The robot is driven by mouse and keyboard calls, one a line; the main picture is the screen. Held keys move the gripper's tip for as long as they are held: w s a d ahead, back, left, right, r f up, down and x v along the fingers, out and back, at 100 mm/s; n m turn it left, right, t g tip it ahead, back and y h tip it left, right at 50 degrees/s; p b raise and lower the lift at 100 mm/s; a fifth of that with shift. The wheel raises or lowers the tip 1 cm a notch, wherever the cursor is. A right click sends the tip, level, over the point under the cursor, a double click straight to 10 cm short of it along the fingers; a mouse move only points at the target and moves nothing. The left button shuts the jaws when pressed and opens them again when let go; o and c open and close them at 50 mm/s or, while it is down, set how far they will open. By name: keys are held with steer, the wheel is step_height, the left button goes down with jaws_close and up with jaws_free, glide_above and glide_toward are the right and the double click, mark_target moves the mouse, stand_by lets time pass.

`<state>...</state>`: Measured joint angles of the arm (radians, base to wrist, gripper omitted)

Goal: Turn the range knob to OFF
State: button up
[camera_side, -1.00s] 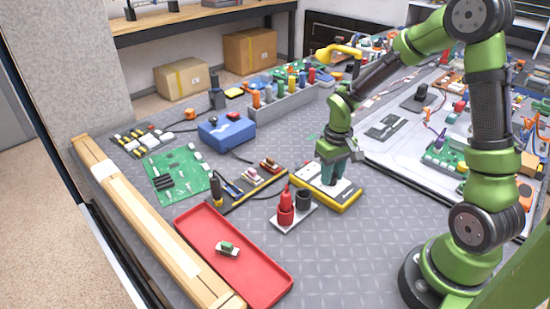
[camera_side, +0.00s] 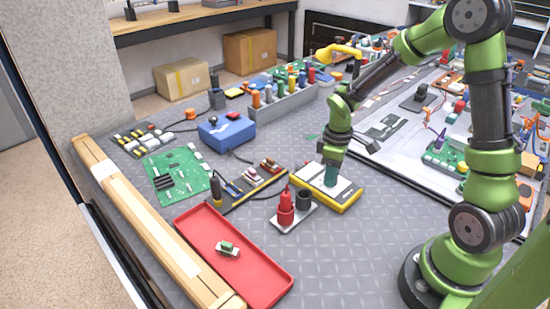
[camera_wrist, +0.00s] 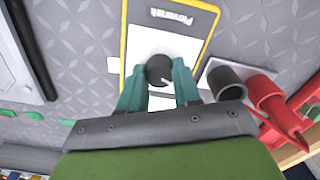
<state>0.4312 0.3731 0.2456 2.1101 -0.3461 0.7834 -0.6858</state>
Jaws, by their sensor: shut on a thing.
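The yellow-edged meter (camera_side: 347,197) with a white face lies flat on the grey mat, and it also shows in the wrist view (camera_wrist: 190,22). Its round dark range knob (camera_wrist: 158,70) bears a short white pointer mark aimed toward the lower right in the wrist view. My gripper (camera_wrist: 158,80) points down over the meter, its two teal fingers on opposite sides of the knob, shut on it. In the side view my gripper (camera_side: 331,180) hides the knob. The dial markings, including OFF, cannot be read.
A holder (camera_side: 295,215) with a red probe-like tool and a dark cup stands close beside the meter. A red tray (camera_side: 265,275) lies in front, a tool strip (camera_side: 245,188) to the left. Bare mat lies at the front right.

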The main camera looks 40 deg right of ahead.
stand_by(0.4)
steer(key=o, duration=1.1)
steer(key=shift+c, duration=0.2)
step_height(320, 180, up, 17)
steer(key=s+a+r+m+t+y, duration=0.2)
steer(key=s+a+r+m+t, duration=0.1)
steer(key=s+a+m+t, duration=0.4)
steer(key=s+a+m, duration=0.1)
steer(key=s+a, duration=0.2)
steer(key=shift+s+a+r+m, duration=0.2)
steer(key=shift+s+a+m, duration=0.1)
steer(key=shift+a, duration=0.05)
